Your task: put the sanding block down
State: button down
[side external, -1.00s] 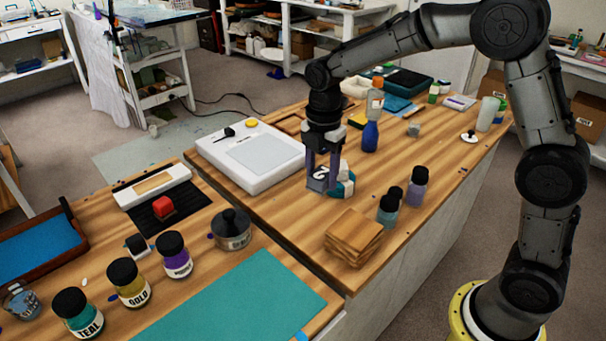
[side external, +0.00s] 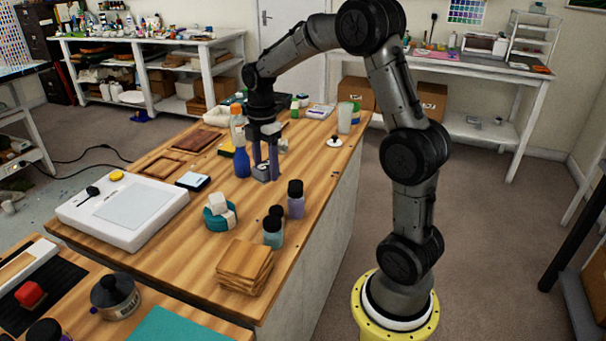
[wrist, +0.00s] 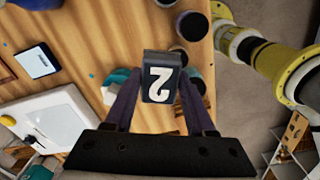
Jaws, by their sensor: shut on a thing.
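The sanding block appears to be the dark grey block with a white "2" on its face, seen in the wrist view (wrist: 160,78). My gripper (wrist: 159,92) is shut on it, one finger on each side. In the side external view my gripper (side external: 265,170) points straight down over the wooden table, and the block (side external: 261,173) shows small and dark between the fingertips. It is low over the tabletop; I cannot tell whether it touches the wood.
A blue bottle with an orange cap (side external: 241,160) stands just left of my gripper. Capped jars (side external: 295,200) stand in front and right. A teal roll with a white block (side external: 219,212), a wooden stack (side external: 245,265) and a white panel (side external: 125,212) are nearer. Bare wood (side external: 318,170) lies right.

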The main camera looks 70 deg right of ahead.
jog(key=s+d+m, duration=0.5)
jog(key=s+d, duration=0.5)
jog(key=d, duration=0.3)
jog(key=w+d+f, duration=0.6)
jog(key=d, duration=0.1)
jog(key=w+d+f, duration=0.3)
jog(key=shift+d+f, duration=0.25)
jog(key=shift+f, duration=0.05)
jog(key=shift+w+d+f, duration=0.15)
jog(key=shift+f, duration=1.5)
jog(key=shift+f, duration=0.2)
jog(key=shift+c, duration=1.2)
grip_release()
jog(key=shift+r, duration=0.1)
